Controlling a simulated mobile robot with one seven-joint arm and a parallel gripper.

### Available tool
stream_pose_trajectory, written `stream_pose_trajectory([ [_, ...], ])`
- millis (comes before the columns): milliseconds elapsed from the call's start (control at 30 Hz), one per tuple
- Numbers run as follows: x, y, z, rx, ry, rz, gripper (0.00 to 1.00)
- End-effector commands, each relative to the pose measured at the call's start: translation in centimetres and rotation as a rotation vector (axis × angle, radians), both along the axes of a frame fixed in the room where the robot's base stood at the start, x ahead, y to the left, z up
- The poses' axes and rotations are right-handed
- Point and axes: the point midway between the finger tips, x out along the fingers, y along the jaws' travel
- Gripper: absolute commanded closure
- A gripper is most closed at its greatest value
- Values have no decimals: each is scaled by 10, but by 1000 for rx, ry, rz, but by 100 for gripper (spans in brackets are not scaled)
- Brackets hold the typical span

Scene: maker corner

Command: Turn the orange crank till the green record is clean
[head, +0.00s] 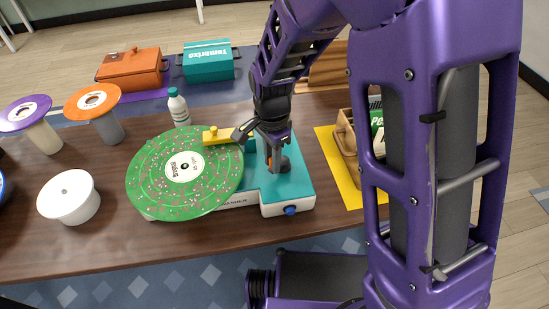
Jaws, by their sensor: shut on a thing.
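The green record (152,180) lies on the teal and white record cleaner (295,185), with a white label at its centre. Many pale and reddish specks are spread over the green. A yellow block (217,135) rests over the record's far right edge. My gripper (272,160) is over the cleaner's teal top, right of the record. It is shut on the orange crank (269,161); only a small bit of orange shows, and the gripper hides the rest.
A white bottle (178,107) stands behind the record. A white round tub (69,197) and spools with purple and orange discs (92,99) stand left. An orange case and a teal box (208,62) are behind. A wooden crate (346,140) on a yellow mat stands right.

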Motion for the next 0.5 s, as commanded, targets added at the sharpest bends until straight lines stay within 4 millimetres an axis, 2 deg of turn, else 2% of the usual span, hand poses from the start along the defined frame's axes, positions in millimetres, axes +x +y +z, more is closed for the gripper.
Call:
stream_pose_trajectory([
  [500, 3, 2, 1, 2, -4, -59, 100],
])
